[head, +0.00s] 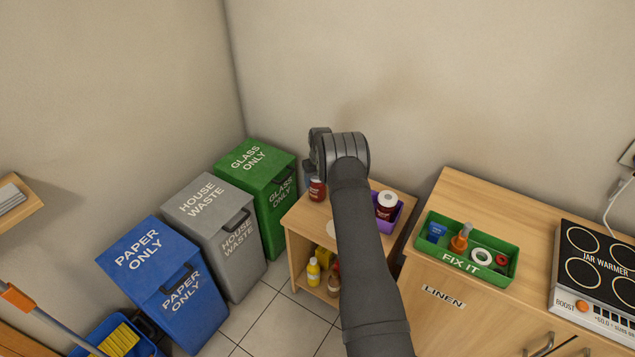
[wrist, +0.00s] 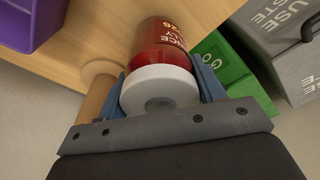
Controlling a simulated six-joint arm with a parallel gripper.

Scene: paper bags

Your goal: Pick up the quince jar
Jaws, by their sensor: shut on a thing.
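The quince jar (wrist: 160,45) has dark red contents, a white lid and a red label on which I read "NCE" and "LY". In the wrist view my gripper (wrist: 162,85) has its blue fingers on either side of the jar near the lid, shut on it. In the head view the jar (head: 317,190) shows as a small red shape just below my wrist, over the back left of the small wooden stand. My arm hides much of the gripper there. I cannot tell whether the jar's base touches the stand.
A purple box (head: 401,222) on the stand (head: 303,222) holds another white-lidded red jar (head: 387,204). A pale tan cylinder (wrist: 95,98) is close left of the fingers. The green glass bin (head: 255,163) stands left of the stand; bottles (head: 313,272) sit on its lower shelf.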

